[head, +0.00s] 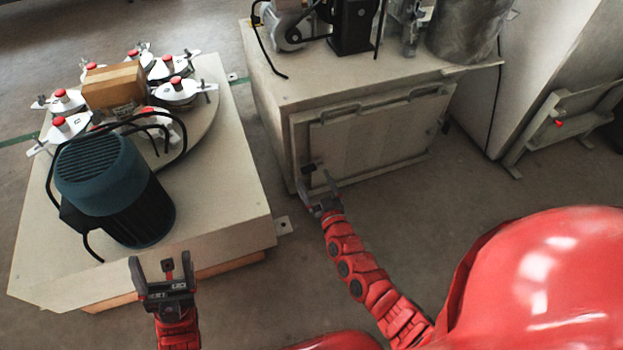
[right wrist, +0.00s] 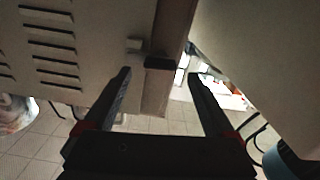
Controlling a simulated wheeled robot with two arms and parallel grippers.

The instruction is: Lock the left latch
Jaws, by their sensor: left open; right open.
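The front panel (head: 375,140) of the low beige cabinet appears closed against its front. A small dark latch (head: 308,169) sits at the panel's left edge, and another dark latch (head: 446,126) sits at its right edge. My right gripper (head: 314,180) is open and empty, just in front of the left latch. In the right wrist view, a dark block (right wrist: 160,62), apparently the left latch, shows between the spread fingers of the right gripper (right wrist: 160,75). Contact cannot be told. My left gripper (head: 160,260) is open and empty near the front of the left machine.
A machine with a blue-black motor (head: 115,190), a cardboard box (head: 114,88) and several red-knobbed clamps stands at the left. Equipment (head: 352,25) and a metal cylinder (head: 467,30) stand on the cabinet. Floor (head: 500,195) is clear in front of it.

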